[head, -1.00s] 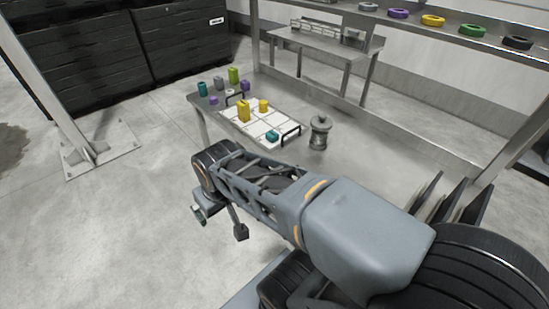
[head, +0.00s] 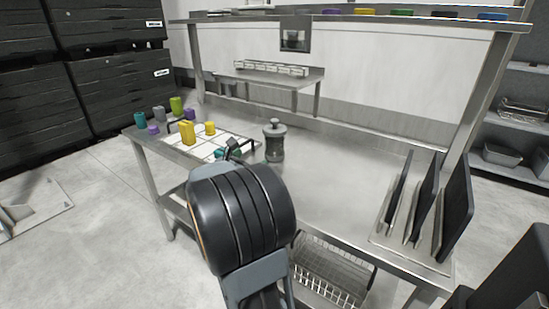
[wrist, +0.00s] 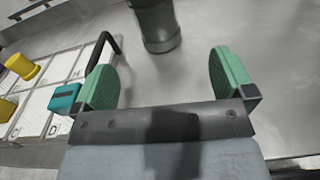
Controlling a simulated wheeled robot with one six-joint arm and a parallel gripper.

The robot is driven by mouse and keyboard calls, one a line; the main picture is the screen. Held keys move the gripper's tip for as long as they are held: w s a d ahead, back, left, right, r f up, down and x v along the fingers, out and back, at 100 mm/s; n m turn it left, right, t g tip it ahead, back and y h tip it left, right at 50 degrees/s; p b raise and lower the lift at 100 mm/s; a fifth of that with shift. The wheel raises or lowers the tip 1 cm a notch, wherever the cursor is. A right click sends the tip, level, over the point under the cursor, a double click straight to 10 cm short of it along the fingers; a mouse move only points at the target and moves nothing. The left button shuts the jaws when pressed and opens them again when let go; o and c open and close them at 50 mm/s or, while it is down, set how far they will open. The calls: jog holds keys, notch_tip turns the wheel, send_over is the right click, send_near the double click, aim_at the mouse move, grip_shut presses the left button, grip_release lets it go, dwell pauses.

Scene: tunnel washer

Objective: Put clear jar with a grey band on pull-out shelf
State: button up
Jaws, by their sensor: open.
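The jar (head: 274,142), greyish and see-through with a darker band and a knobbed top, stands upright on the steel table (head: 330,185). Its lower part shows at the top of the wrist view (wrist: 157,25), beyond and between my fingertips. My gripper (wrist: 164,78) is open and empty, its two green pads apart, not touching the jar. In the head view my arm's wrist hides most of it. A raised steel shelf (head: 235,75) is behind the table, and a wire basket (head: 330,268) is below it; I cannot tell which part is the pull-out shelf.
A white lettered tray with a black handle (wrist: 109,45) lies left of the jar, holding yellow blocks (head: 187,132) and a teal block (wrist: 64,99). Dark upright panels (head: 425,200) stand in a rack at the right. The table right of the jar is clear.

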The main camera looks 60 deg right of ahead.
aim_at(275, 141)
jog(key=shift+n+h, duration=0.3)
jog(key=d+b, duration=0.1)
jog(key=d, duration=0.6)
jog(key=shift+w+d, duration=0.15)
jog(key=shift+d, duration=0.25)
jog(key=shift+d+r+b, duration=0.15)
jog(key=shift+d+b, duration=0.6)
jog(key=shift+d, duration=2.6)
jog(key=shift+r, duration=0.1)
jog(key=c, duration=1.3)
